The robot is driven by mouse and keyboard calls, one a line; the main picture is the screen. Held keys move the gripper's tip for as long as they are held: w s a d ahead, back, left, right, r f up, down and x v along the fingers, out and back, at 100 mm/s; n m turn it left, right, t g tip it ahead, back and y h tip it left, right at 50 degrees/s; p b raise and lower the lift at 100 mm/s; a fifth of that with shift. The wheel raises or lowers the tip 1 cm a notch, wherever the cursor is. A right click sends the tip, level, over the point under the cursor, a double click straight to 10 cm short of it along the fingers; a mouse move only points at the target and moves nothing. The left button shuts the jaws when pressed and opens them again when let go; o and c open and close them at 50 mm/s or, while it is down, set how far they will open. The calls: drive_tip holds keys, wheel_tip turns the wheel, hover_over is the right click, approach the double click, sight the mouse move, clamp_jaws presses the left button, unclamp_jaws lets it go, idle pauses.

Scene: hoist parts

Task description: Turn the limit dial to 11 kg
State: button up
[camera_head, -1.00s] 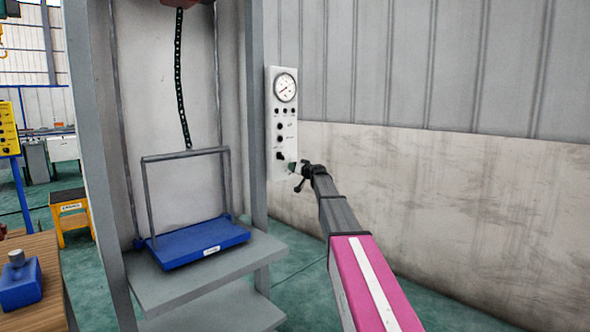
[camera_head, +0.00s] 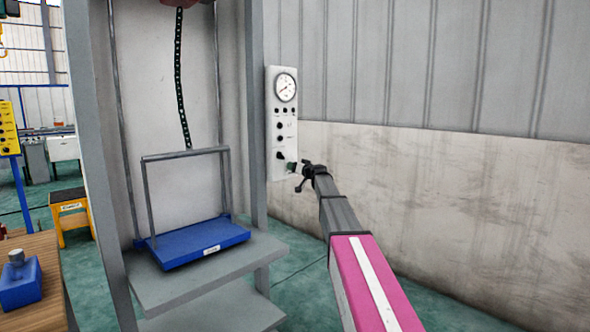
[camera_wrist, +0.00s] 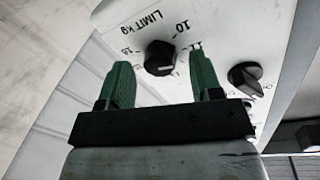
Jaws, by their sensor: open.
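The limit dial is a black knob (camera_wrist: 160,57) on a white panel, with "LIMIT kg" printed beside it in the wrist view. Marks around it include 10 and 11, and others partly hidden or too small to read. I cannot tell for sure which mark its pointer faces. My gripper (camera_wrist: 160,85) is open, with one green finger to the left of the knob and one to the right, and the knob shows between and just beyond the fingertips. In the head view my gripper (camera_head: 293,167) is at the lower part of the white control panel (camera_head: 275,172).
Another black knob (camera_wrist: 245,77) sits to the right of the dial, close to the right finger. A round gauge (camera_head: 286,87) tops the panel. A blue platform (camera_head: 200,243) hangs by a chain (camera_head: 178,80) in the grey frame. A blue weight (camera_head: 20,285) stands on a wooden bench at left.

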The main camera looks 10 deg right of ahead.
drive_tip(key=v, duration=1)
drive_tip(key=shift+s, duration=0.2)
drive_tip(key=shift+d, duration=0.1)
